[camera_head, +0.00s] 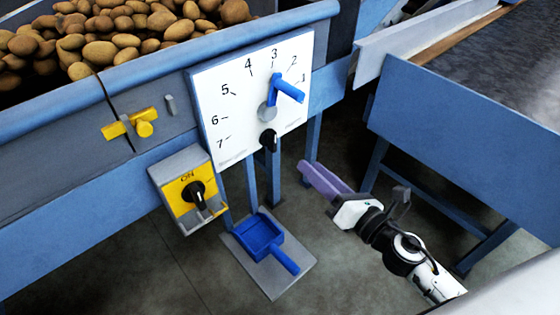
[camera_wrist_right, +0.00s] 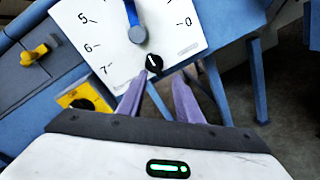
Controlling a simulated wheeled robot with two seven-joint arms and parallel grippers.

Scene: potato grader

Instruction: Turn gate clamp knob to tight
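A black clamp knob (camera_head: 268,140) sits at the lower edge of the white numbered dial plate (camera_head: 232,112). A light mark shows on its face. The knob also shows in the wrist view (camera_wrist_right: 153,63), just beyond my right fingertips and between their lines. My right gripper (camera_head: 310,172) has purple fingers and is to the right of the knob and lower in the head view, apart from it. In the wrist view the right gripper (camera_wrist_right: 160,76) is open, with nothing between its fingers. My left gripper is out of view.
A yellow switch box (camera_head: 180,205) marked ON and a yellow latch (camera_head: 143,128) are to the left. A blue scoop (camera_head: 262,238) lies below. Blue frames (camera_head: 470,150) stand at right.

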